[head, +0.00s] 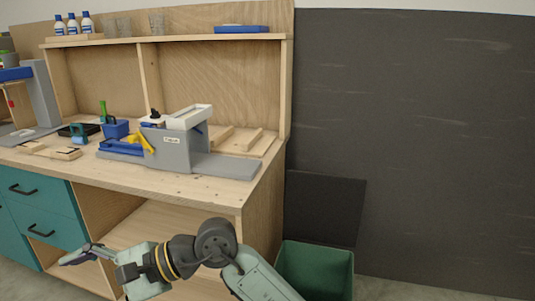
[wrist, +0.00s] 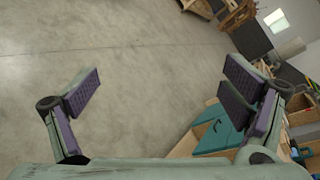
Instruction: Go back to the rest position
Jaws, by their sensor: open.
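My gripper (head: 75,257) is at the lower left in the head view, in front of the workbench and below its top. In the wrist view my gripper (wrist: 165,95) has its two purple-padded fingers spread wide, with nothing between them. The grey concrete floor (wrist: 150,45) shows beyond the fingers. My arm reaches in from the bottom of the head view, bent to the left.
The wooden workbench (head: 215,188) carries a grey and blue fixture (head: 175,150) and several small parts. Teal drawers (head: 35,205) are at the left. A green bin (head: 315,268) stands right of the bench, before a dark wall panel (head: 420,140).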

